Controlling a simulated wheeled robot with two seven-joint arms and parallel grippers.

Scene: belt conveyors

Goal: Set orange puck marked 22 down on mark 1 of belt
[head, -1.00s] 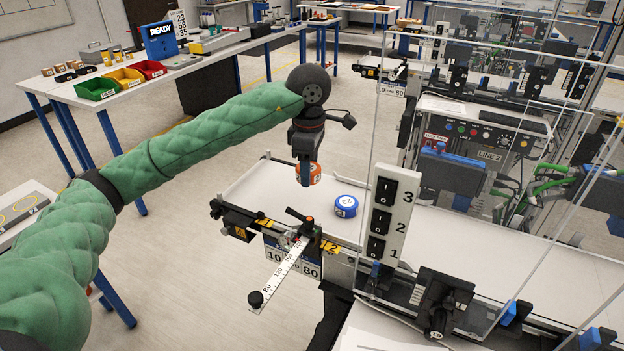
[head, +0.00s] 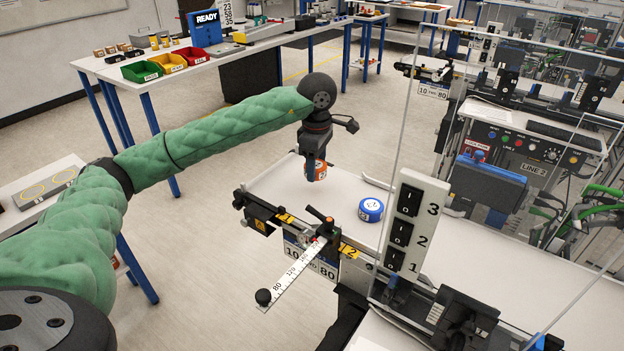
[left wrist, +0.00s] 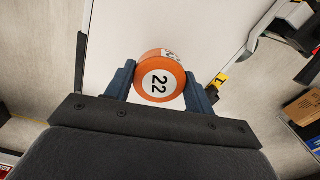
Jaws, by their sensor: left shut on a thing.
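My left gripper (head: 316,172) is shut on the orange puck marked 22 (head: 311,168). In the left wrist view the puck (left wrist: 162,78) sits between the two blue fingers, its white face with 22 towards the camera. The gripper points down over the far left part of the white belt (head: 275,190). I cannot tell whether the puck touches the belt. The yellow mark 1 (head: 286,218) is on the belt's near edge, also in the left wrist view (left wrist: 221,79). The yellow mark 2 (head: 349,251) is further right. My right gripper is not in view.
A blue puck (head: 370,210) stands on the belt right of my gripper. A ruler arm (head: 295,270) with a black knob sticks out from the near edge. A white 1-2-3 switch panel (head: 411,222) and a clear guard stand further right.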

